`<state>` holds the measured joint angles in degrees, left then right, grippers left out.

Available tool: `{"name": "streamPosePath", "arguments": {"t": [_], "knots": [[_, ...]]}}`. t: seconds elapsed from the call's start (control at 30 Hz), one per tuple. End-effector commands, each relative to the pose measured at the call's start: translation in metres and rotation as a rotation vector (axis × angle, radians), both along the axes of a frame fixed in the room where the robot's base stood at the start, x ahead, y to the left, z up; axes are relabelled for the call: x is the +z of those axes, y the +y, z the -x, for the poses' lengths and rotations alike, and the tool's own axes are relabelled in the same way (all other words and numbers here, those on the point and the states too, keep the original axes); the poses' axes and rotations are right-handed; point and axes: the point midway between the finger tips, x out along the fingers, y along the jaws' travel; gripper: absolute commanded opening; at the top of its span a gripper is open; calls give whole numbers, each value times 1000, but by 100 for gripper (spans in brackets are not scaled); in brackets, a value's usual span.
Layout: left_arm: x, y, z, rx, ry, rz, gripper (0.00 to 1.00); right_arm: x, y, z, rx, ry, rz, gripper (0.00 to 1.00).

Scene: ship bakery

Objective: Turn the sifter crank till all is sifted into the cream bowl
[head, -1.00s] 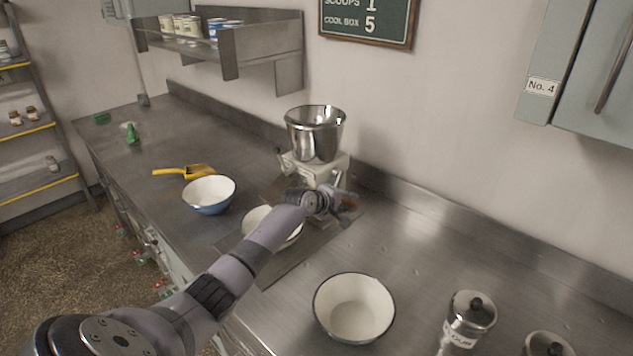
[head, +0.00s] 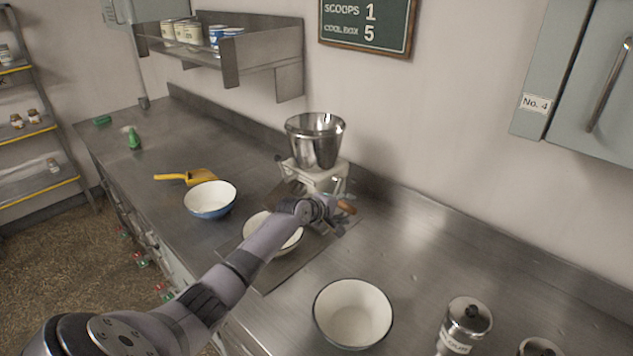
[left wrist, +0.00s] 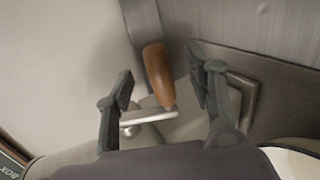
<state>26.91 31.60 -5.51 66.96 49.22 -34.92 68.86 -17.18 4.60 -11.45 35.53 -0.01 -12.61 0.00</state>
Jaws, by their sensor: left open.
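The sifter (head: 312,172) stands against the back wall, a cream body with a steel hopper (head: 315,140) on top. Its crank has a brown wooden handle (head: 346,207), which shows in the left wrist view (left wrist: 158,75) on a metal arm. My left gripper (head: 336,216) is at the crank; in the left wrist view its open fingers (left wrist: 162,90) stand on either side of the handle, with gaps beside it. The cream bowl (head: 285,243) sits below the sifter, partly hidden by my left arm. The hopper's contents cannot be made out. My right gripper is not in view.
A second cream bowl (head: 352,313) stands at the front on the steel counter. A labelled steel-lidded jar (head: 466,325) is at the front right.

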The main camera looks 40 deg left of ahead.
Motion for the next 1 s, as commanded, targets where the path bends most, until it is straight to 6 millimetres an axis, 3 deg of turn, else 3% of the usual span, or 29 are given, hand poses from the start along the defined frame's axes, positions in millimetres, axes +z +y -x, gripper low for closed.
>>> {"name": "streamPosePath", "arguments": {"t": [0.03, 0.37, 0.63, 1.0], "knots": [[6, 0, 5, 0, 3, 0, 50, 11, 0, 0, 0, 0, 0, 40], [20, 2, 29, 0, 3, -2, 50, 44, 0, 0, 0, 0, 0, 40], [26, 4, 49, -1, 0, -2, 50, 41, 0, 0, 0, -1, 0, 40], [27, 4, 51, 0, 1, -1, 50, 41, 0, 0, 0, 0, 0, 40]]}}
